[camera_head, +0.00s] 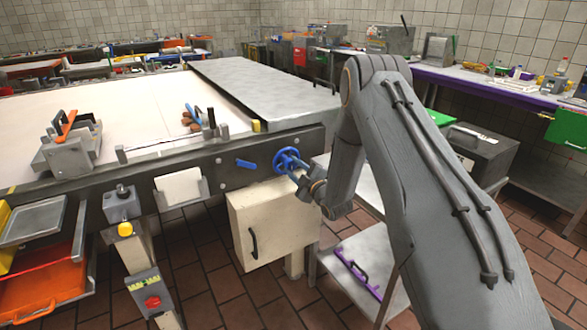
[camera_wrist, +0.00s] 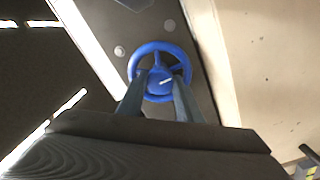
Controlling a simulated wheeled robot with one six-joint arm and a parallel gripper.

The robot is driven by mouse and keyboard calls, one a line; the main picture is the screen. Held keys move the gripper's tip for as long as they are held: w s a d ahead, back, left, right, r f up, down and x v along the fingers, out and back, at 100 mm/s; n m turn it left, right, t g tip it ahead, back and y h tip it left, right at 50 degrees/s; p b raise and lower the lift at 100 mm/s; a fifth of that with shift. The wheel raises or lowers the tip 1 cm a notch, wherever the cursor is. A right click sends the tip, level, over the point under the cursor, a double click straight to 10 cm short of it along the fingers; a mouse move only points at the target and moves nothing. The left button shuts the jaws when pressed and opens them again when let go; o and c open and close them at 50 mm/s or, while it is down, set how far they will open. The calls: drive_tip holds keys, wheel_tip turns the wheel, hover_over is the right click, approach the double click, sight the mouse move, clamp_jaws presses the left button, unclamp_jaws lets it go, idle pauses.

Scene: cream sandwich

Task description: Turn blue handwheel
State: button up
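The blue handwheel (camera_head: 287,160) is mounted on the dark front rail of the large table, above a cream cabinet. In the wrist view the handwheel (camera_wrist: 159,80) shows its ring, spokes and hub, with a small white mark near the hub. My gripper (camera_head: 298,178) is right at the handwheel in the head view. In the wrist view the two fingers of my gripper (camera_wrist: 160,78) are apart, one on each side of the hub, overlapping the lower part of the wheel. I cannot tell whether they touch it. My gripper hides part of the wheel in the head view.
The cream cabinet (camera_head: 270,222) with a black handle stands below the wheel. Brick floor is open in front.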

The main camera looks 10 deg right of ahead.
drive_tip(key=c, duration=0.4)
drive_tip(key=shift+o, duration=0.2)
